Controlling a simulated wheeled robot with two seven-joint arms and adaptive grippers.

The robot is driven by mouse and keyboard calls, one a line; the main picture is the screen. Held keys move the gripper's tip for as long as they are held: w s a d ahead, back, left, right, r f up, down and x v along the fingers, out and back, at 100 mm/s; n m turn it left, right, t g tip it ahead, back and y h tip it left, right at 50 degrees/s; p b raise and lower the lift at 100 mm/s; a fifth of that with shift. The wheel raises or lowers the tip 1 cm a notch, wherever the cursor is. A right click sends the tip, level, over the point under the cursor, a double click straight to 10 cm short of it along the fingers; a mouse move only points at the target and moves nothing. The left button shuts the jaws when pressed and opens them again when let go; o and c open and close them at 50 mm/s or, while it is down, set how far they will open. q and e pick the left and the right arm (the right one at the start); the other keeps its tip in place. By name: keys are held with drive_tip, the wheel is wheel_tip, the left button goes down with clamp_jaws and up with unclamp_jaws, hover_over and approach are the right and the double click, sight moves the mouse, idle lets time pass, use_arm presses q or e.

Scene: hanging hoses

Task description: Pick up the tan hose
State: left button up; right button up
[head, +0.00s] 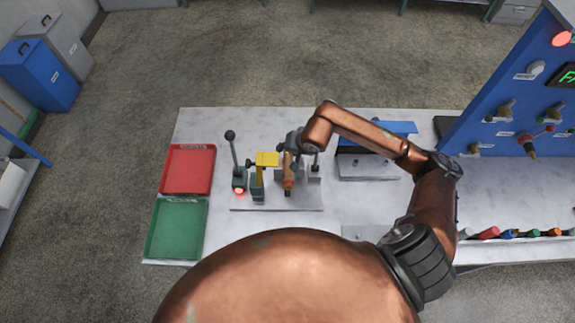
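My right arm reaches in from the right, and my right gripper (291,150) is over the grey fixture plate on the table. The gripper is small and partly hidden by its own wrist, so I cannot tell whether it is open or shut. A short orange-tan piece (288,180) with a dark lower end stands just below the gripper; it may be the tan hose, and I cannot tell whether the fingers touch it. My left gripper is not in view.
The fixture plate (300,205) carries a yellow-topped clamp (267,159) and a black-knobbed lever (232,150). Red (188,170) and green (176,229) trays lie left. A blue panel (515,85) with fittings stands right, and several coloured pieces (535,233) line the table's right front.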

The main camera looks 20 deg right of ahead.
drive_tip(key=shift+c, duration=0.3)
clamp_jaws()
drive_tip(key=shift+r, duration=0.1)
